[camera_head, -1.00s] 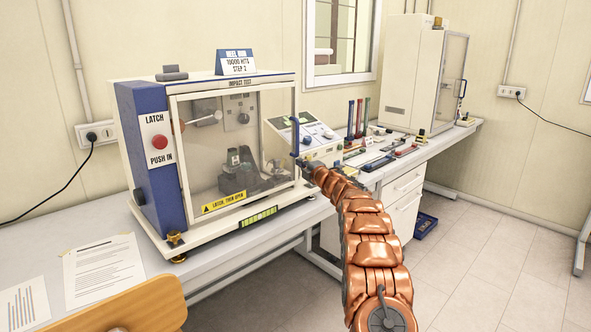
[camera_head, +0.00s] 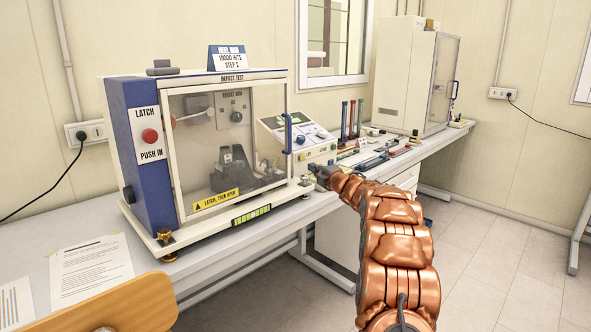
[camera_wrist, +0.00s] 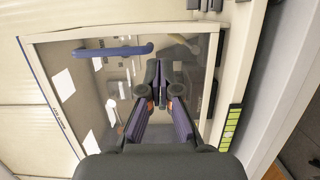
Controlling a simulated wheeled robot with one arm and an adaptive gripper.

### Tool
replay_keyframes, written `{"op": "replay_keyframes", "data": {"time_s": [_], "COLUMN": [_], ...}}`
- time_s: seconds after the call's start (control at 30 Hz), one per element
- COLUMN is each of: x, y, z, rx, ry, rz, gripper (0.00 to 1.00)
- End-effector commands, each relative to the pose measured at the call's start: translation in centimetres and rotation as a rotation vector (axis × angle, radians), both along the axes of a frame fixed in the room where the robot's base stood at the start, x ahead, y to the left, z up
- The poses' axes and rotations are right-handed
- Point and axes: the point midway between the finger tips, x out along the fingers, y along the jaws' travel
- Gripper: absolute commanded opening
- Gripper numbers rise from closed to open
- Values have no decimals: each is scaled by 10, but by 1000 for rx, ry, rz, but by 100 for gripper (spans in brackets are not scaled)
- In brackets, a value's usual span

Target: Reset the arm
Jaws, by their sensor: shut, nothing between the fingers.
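My copper-coloured arm reaches in from the lower right in the head view. My gripper (camera_head: 318,170) is at its far end, small in that view, just right of the impact test machine (camera_head: 136,188). In the wrist view my gripper (camera_wrist: 162,75) has its dark fingers together and holds nothing. It faces the machine's clear door, whose blue handle (camera_wrist: 113,51) shows to the left of the fingers. In the head view the blue handle (camera_head: 289,134) stands upright at the door's right edge, and the door looks shut. My gripper is apart from the handle.
A sloped control panel (camera_head: 300,134) and several small tools stand on the bench (camera_head: 222,254) behind my gripper. A white cabinet (camera_head: 405,80) stands at the far right end. A wooden chair back (camera_head: 120,306) is at the lower left. The floor at right is clear.

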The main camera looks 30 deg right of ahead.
Motion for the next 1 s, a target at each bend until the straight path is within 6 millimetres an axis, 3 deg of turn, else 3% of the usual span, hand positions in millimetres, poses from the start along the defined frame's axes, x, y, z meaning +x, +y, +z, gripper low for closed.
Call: {"op": "replay_keyframes", "data": {"time_s": [0.27,0.57,0.77,1.0], "x": [-1,-9,-34,-85], "y": [1,26,53,96], "z": [2,31,38,27], "rx": [7,177,347,547], "ry": [2,69,154,282], "rz": [-6,-160,-304,-469], "gripper": [0,0,0,0]}}
